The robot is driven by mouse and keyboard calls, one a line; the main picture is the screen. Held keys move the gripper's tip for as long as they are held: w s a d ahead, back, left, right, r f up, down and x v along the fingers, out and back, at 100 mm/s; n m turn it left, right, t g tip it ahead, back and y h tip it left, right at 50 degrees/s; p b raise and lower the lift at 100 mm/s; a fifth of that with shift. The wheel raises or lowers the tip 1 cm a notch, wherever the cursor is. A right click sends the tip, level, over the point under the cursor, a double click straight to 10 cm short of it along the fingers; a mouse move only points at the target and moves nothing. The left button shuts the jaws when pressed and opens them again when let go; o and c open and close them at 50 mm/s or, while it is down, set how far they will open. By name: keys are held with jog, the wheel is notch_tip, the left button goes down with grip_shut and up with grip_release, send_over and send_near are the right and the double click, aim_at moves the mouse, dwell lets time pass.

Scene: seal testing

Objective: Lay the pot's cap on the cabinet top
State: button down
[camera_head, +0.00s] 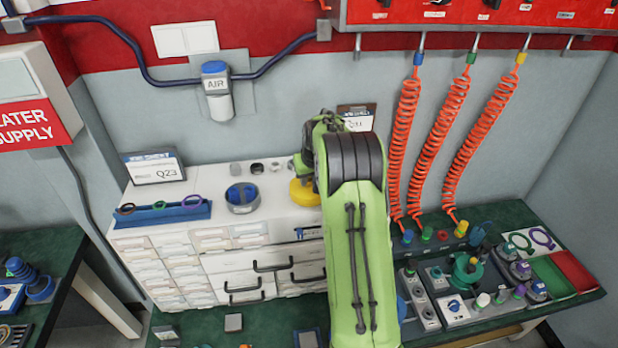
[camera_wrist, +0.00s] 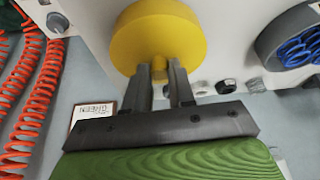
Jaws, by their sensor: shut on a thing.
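The pot's cap is a round yellow disc (camera_head: 303,193) with a small knob, at the right part of the white cabinet top (camera_head: 222,188). In the wrist view the cap (camera_wrist: 158,30) fills the upper middle. My gripper (camera_wrist: 168,70) is shut on its knob. In the head view my green arm hides the jaws and part of the cap. I cannot tell whether the cap touches the cabinet top. The pot (camera_head: 242,198), a grey round body with blue inside, stands uncapped to the left of the cap. It also shows in the wrist view (camera_wrist: 270,42).
Several small fittings (camera_head: 257,167) stand in a row behind the pot. A blue rack with rings (camera_head: 165,215) and a Q23 sign (camera_head: 155,168) occupy the cabinet's left side. Orange coiled hoses (camera_head: 405,145) hang right of my arm, above a green bench with parts.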

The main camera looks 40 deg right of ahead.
jog(key=shift+f, duration=0.2)
jog(key=c, duration=1)
grip_release()
jog(key=shift+o, duration=0.2)
jog(key=shift+r, duration=0.1)
